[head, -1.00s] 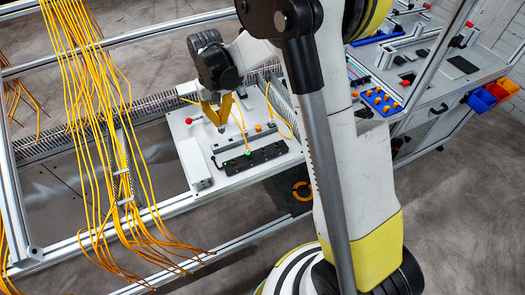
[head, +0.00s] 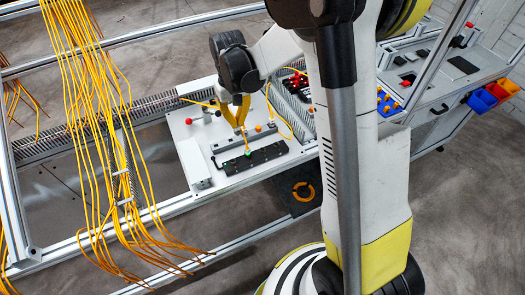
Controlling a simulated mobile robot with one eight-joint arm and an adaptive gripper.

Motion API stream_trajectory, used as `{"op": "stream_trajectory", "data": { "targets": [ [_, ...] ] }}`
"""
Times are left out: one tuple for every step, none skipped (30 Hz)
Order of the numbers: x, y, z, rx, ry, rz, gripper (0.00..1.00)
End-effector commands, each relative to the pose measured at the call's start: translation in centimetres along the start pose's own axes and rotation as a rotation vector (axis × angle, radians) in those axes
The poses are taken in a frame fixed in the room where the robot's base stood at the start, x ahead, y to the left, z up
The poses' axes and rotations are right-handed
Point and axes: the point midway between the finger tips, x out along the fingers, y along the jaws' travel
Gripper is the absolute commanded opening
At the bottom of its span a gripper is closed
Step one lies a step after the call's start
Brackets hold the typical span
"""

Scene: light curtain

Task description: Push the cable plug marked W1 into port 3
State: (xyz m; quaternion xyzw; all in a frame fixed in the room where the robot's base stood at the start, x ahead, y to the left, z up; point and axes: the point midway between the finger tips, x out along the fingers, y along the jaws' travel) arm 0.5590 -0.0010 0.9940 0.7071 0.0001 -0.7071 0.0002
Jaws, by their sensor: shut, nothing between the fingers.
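My gripper (head: 239,126) has yellow fingers. It is shut and empty, pointing down above the pale board (head: 185,132). A black port block (head: 268,153) lies below it, near the board's front edge. A thin yellow cable (head: 245,140) runs down from beside the fingers to a green spot (head: 247,153) on the block. The fingers partly hide the cable's upper part. The plug's seating, the W1 mark and the port numbers are too small to make out.
A grey bar (head: 230,143) lies behind the block, with an orange knob (head: 258,128) near it. A red knob (head: 188,121) stands at the board's left. A white box (head: 196,165) is at front left. Yellow cables (head: 95,120) hang farther left.

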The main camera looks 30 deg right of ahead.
Motion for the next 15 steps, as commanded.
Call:
{"op": "stream_trajectory", "data": {
  "targets": [
    [0.0, 0.2, 0.1, 0.001, 0.0, 0.0, 0.0],
    [0.0, 0.4, 0.3, 0.001, 0.0, 0.0, 0.0],
    [0.0, 0.7, 0.4, 0.001, 0.0, 0.0, 0.0],
    [0.0, 0.9, 0.6, 0.002, 0.0, 0.0, 0.0],
    [0.0, 1.1, 0.7, 0.002, 0.0, 0.0, 0.0],
    [0.0, 1.4, 0.9, 0.002, 0.0, 0.0, 0.0],
    [0.0, 1.7, 1.1, 0.003, 0.0, 0.0, 0.0],
    [0.0, 1.9, 1.3, 0.002, 0.0, 0.0, 0.0],
    [0.0, 2.2, 1.5, 0.002, 0.0, 0.0, 0.0],
    [0.0, 2.4, 1.6, 0.002, 0.0, 0.0, 0.0],
    [0.0, 2.6, 1.8, 0.002, 0.0, 0.0, 0.0],
    [0.0, 2.9, 1.9, 0.002, 0.0, 0.0, 0.0],
    [0.0, 3.1, 2.1, 0.003, 0.0, 0.0, 0.0],
    [0.0, 3.4, 2.2, 0.003, 0.0, 0.0, 0.0],
    [0.0, 3.7, 2.5, 0.002, 0.0, 0.0, 0.0]
  ]
}}
